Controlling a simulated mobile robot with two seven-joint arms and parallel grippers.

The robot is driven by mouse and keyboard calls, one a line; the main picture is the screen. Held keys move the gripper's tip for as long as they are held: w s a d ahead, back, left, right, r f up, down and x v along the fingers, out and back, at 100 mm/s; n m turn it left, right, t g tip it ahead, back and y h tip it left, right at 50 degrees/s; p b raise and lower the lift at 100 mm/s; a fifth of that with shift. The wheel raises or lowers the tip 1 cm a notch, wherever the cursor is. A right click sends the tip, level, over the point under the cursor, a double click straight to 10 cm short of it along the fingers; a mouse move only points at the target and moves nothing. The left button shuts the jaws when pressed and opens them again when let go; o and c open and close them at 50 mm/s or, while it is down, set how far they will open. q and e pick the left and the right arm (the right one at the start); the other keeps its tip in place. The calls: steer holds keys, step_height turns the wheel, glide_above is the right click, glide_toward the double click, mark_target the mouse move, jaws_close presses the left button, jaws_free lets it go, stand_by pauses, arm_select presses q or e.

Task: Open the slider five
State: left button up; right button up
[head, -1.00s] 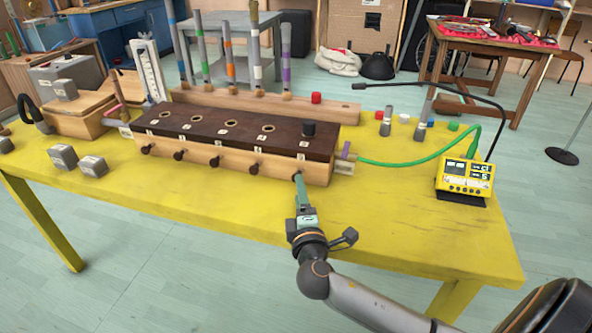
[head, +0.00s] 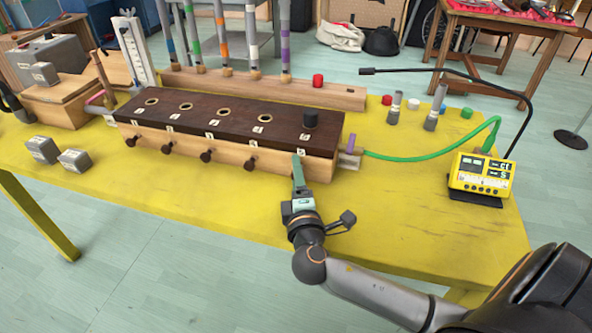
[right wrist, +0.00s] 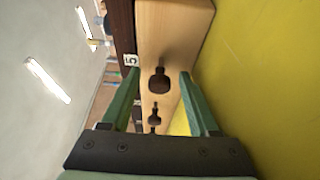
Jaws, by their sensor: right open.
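A long wooden box (head: 235,152) with a dark top stands on the yellow table, with a row of dark slider knobs along its front. Slider five's knob is at the right end. My right gripper (head: 297,158) hides it in the head view. In the right wrist view the slider five knob (right wrist: 159,80) lies between the two green fingertips of the open gripper (right wrist: 160,76), with a gap on each side. The label 5 (right wrist: 131,60) is beside it. The slider four knob (head: 249,163) is just to the left. My left gripper is not in view.
Grey blocks (head: 74,160) lie at left. The table in front of the box is clear.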

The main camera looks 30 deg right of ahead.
jaws_close()
stand_by(0.6)
stand_by(0.9)
